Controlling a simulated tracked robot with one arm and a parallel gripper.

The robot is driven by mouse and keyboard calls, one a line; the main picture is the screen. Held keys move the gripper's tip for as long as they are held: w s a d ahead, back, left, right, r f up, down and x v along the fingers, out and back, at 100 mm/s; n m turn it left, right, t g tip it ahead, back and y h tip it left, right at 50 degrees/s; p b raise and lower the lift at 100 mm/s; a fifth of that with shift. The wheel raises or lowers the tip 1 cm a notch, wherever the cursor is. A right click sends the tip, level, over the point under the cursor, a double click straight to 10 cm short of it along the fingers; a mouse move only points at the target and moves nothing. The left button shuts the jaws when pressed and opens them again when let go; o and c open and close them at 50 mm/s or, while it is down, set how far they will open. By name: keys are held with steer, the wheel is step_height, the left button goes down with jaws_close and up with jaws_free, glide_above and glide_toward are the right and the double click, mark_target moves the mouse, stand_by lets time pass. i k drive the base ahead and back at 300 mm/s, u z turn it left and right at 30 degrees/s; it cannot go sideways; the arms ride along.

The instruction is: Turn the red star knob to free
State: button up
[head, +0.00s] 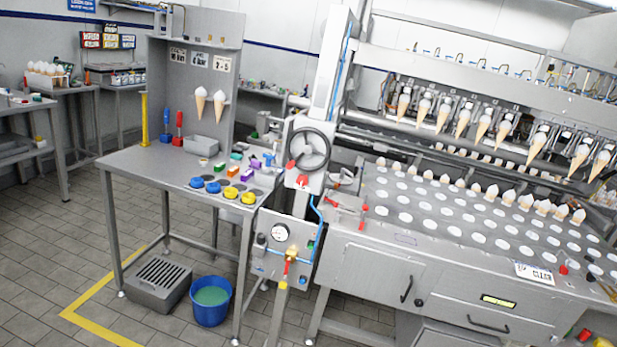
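A small red knob (302,182) sits on the light grey housing just below the dark handwheel (308,149), at the middle of the head view. It looks like the red star knob, but it is too small to tell its lobes or its setting. A second red piece, a grip (291,165), shows at the lower left of the wheel's rim. My gripper is not in view, and nothing of mine is seen touching the knob or the wheel.
A steel workbench (150,165) with yellow and blue knobs stands left. Below are a gauge panel (280,240), a blue bucket (211,312) and a grey crate (158,286). The cone machine (385,262) fills the right. Tiled floor is clear at lower left.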

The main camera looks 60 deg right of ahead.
mark_target(302, 180)
steer(key=z, duration=0.45)
steer(key=i, duration=0.95)
steer(key=z, duration=0.6)
steer(key=k, duration=0.85)
steer(key=z, duration=0.2)
steer(key=i, duration=0.85)
steer(key=u, duration=0.05)
